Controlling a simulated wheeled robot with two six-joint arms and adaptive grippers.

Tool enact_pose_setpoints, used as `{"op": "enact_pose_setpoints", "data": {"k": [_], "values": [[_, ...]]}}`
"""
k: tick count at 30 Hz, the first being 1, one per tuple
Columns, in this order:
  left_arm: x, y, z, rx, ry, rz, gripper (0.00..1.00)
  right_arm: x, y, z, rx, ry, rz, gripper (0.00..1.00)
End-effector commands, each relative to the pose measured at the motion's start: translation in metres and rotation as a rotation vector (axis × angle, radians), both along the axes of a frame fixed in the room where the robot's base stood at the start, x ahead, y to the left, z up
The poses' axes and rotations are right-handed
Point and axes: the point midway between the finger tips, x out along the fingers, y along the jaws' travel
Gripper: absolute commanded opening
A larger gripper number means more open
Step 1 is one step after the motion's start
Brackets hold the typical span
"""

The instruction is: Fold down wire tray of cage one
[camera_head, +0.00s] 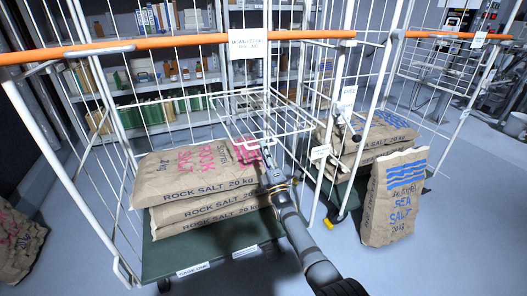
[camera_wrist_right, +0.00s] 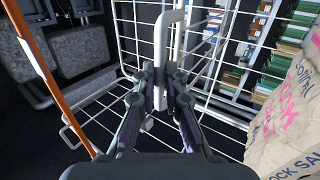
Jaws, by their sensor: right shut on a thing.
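Cage one is the near white wire cage with an orange top rail (camera_head: 140,44) and a green base (camera_head: 215,238). Its white wire tray (camera_head: 285,110) sticks out inside the cage above the sacks, looking roughly level or slightly tilted. My right gripper (camera_head: 262,160) reaches in over the sacks from the lower right, under the tray's near edge. In the right wrist view my right gripper (camera_wrist_right: 160,98) is shut around a white wire loop (camera_wrist_right: 161,45), which appears to belong to the tray. The fingers hide the loop's lower part. My left gripper is not in view.
Several rock salt sacks (camera_head: 200,180) are stacked on cage one's base. A second cage with sacks (camera_head: 375,135) stands to the right, and a sea salt sack (camera_head: 393,200) stands upright on the floor. Another sack (camera_head: 18,245) lies at left. Shelves (camera_head: 175,80) are behind.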

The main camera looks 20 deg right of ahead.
Motion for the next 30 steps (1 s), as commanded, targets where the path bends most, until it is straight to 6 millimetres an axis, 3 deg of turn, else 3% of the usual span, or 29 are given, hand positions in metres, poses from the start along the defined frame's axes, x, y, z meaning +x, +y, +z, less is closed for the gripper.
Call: {"op": "enact_pose_setpoints", "data": {"k": [8, 9, 11, 25, 30], "values": [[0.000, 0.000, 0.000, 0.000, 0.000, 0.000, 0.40, 0.000, -0.001, -0.005, -0.005, 0.010, -0.002, 0.00], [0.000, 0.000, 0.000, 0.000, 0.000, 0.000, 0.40, 0.000, -0.001, -0.006, -0.005, 0.011, -0.002, 0.12], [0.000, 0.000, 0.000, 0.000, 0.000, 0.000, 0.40, 0.000, -0.001, -0.006, -0.004, 0.012, -0.002, 0.20], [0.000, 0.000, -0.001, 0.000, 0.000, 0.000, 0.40, -0.001, 0.000, -0.005, -0.002, 0.008, -0.001, 0.20], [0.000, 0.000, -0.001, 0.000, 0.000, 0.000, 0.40, -0.021, -0.001, -0.019, -0.002, 0.010, -0.001, 0.20]]}}
